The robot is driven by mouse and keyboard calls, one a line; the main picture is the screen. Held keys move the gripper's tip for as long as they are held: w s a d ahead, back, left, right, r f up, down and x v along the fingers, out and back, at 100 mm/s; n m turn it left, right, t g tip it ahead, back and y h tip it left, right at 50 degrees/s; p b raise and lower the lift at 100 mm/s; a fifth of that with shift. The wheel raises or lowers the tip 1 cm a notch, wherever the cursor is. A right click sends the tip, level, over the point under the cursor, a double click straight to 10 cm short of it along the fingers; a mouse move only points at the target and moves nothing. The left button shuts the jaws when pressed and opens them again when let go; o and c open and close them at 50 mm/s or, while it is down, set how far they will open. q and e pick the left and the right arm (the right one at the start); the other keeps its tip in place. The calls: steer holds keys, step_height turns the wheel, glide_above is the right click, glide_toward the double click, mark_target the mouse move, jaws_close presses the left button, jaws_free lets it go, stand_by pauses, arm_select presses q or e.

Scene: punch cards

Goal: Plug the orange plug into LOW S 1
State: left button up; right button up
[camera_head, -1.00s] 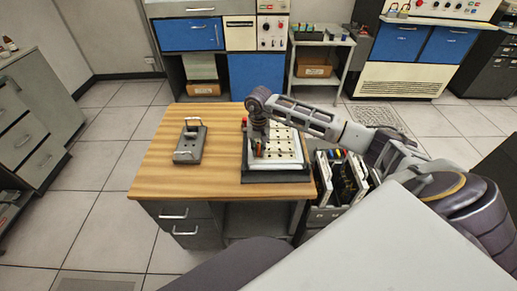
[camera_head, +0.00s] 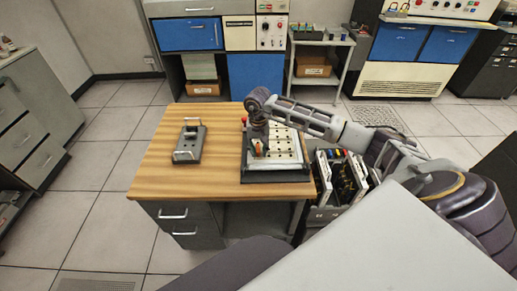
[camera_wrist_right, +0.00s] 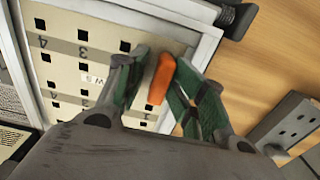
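The orange plug (camera_wrist_right: 161,79) is between the green-padded fingertips of my right gripper (camera_wrist_right: 163,66) in the right wrist view, and the fingers appear closed on it. In the head view the right gripper (camera_head: 261,146) is over the left part of the plugboard (camera_head: 287,145), with the plug (camera_head: 256,149) showing small. In the wrist view the board (camera_wrist_right: 66,20) has square holes, the numbers 4 and 3 and a partly hidden inverted label. The plug is near the board's light frame. Its lower end and LOW S 1 cannot be made out. My left gripper is out of view.
A grey device with a handle (camera_head: 188,150) stands left of the board on the wooden desk (camera_head: 160,184). A bin of boards and cables (camera_head: 343,180) is right of the desk. Bare desktop lies between device and board.

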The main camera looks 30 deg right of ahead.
mark_target(258, 148)
steer(key=shift+w+r, duration=0.1)
steer(key=shift+r, duration=0.7)
step_height(258, 148, up, 10)
steer(key=shift+r, duration=0.2)
stand_by(0.6)
